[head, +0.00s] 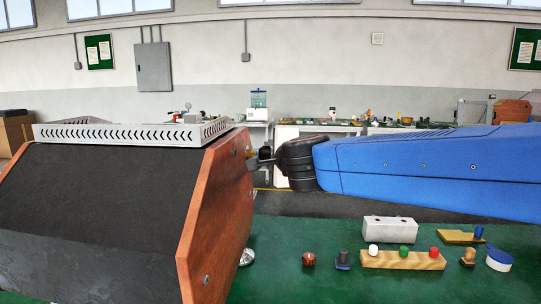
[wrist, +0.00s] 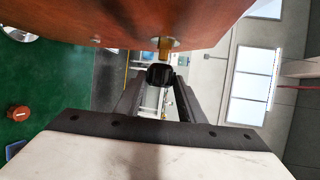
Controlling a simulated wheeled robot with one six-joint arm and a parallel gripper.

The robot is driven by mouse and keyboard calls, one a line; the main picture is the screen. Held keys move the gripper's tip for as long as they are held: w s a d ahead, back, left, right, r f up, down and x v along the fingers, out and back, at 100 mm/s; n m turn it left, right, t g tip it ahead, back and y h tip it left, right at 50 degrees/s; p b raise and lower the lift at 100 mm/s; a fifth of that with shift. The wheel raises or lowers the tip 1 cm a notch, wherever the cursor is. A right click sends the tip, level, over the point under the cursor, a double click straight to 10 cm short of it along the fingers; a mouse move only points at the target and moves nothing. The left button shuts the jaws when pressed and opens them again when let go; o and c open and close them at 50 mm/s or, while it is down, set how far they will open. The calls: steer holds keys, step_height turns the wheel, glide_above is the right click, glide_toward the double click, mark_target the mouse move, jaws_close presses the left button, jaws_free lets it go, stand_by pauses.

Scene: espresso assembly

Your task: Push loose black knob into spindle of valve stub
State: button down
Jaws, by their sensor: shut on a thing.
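The black knob (wrist: 160,75) is held between the fingertips of my gripper (wrist: 159,80), which is shut on it. In the head view the knob (head: 265,152) is a small dark shape at the end of my gripper (head: 262,161). The brass valve stub (wrist: 165,46) sticks out of the wooden side panel (head: 222,200) of the espresso machine. The knob is right in front of the stub's end and nearly in line with it. I cannot tell whether they touch or whether any spindle is inside the knob. In the head view the stub (head: 250,154) is a tiny brass spot.
The green bench (head: 330,285) carries a red-brown knob (head: 309,259), a dark-topped part (head: 342,259), a wooden block with coloured buttons (head: 402,261), a grey block (head: 390,229) and a blue-and-white round part (head: 498,259). The wooden panel is close to my fingers.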

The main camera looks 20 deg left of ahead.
steer(key=shift+s+a, duration=0.15)
steer(key=shift+a, duration=0.45)
steer(key=shift+s+a, duration=0.15)
steer(key=shift+a, duration=0.45)
stand_by(1.7)
steer(key=c, duration=1.1)
jaws_free()
steer(key=shift+s+d, duration=0.1)
steer(key=shift+s, duration=0.05)
steer(key=shift+v, duration=2.85)
steer(key=shift+s, duration=0.1)
